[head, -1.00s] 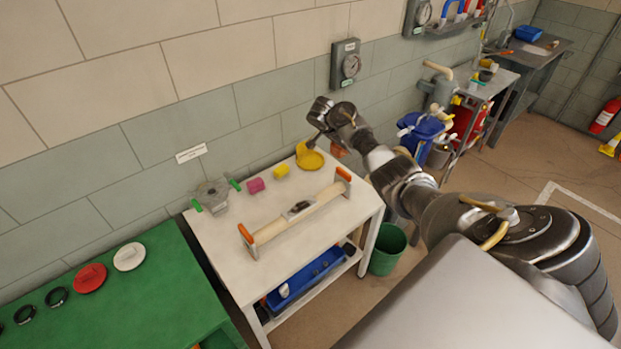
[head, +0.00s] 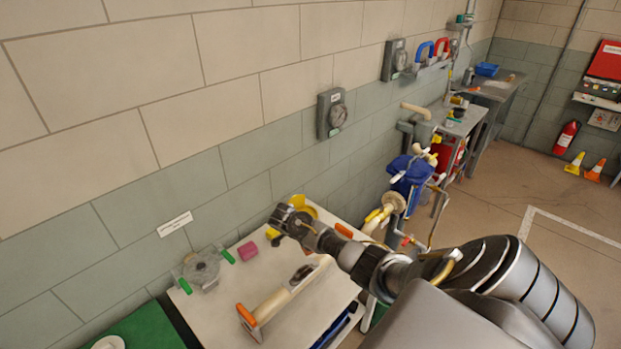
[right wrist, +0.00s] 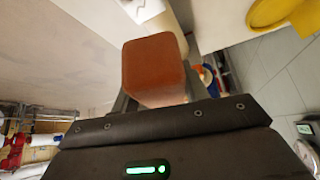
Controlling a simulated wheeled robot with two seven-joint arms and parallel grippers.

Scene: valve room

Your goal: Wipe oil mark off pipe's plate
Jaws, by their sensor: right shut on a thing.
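My right gripper (head: 283,220) is over the back of the white table, close to the yellow dish (head: 311,211). In the right wrist view it is shut on a reddish-brown block (right wrist: 153,70), which sits between the fingers. The head view does not show the block clearly. A cream pipe flange (head: 394,202) stands beyond the table's right end, apart from the gripper. I cannot tell whether it is the plate, and no oil mark can be made out. My left gripper is not in view.
A gauge box (head: 331,113) is on the wall. Open floor (head: 480,215) lies to the right.

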